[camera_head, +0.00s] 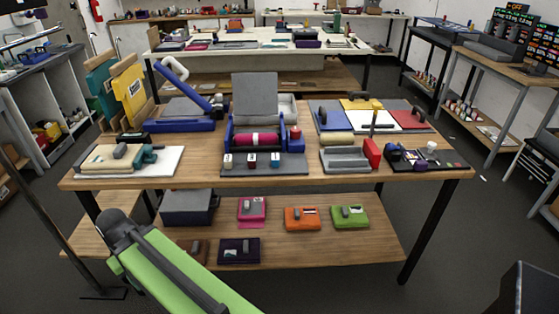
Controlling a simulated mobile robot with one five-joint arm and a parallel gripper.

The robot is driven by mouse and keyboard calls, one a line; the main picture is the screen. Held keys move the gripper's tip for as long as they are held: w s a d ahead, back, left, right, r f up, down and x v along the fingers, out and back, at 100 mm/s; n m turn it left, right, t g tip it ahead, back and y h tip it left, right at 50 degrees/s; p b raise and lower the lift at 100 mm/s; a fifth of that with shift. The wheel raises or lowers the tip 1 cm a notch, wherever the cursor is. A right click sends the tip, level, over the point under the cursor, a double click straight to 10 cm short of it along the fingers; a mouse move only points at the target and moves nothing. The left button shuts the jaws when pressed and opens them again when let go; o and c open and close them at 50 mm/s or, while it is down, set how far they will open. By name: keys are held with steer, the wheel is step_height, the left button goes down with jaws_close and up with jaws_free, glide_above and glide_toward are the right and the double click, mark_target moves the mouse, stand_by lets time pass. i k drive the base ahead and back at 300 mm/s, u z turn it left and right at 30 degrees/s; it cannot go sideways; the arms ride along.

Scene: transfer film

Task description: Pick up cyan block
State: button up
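No clearly cyan block can be made out from here. The closest in colour is a small dark teal-blue piece (275,160) with a pale top, on the grey tray (290,172) at the front middle of the wooden table. It stands at the right of a row with a red piece (251,160) and a pale piece (227,160). A teal tool-like object (146,156) lies on a white board (110,167) at the table's left. My green arm link shows at the lower left, with its dark joint end short of the table. My gripper fingers do not show.
The wooden table (200,180) also carries a blue machine with a pink roll (256,139), a blue press (180,125), a red block (372,152) and flat pads. Its lower shelf (340,245) holds a dark box (189,207) and several coloured pads.

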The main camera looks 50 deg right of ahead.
mark_target(275, 156)
steer(key=i, duration=1)
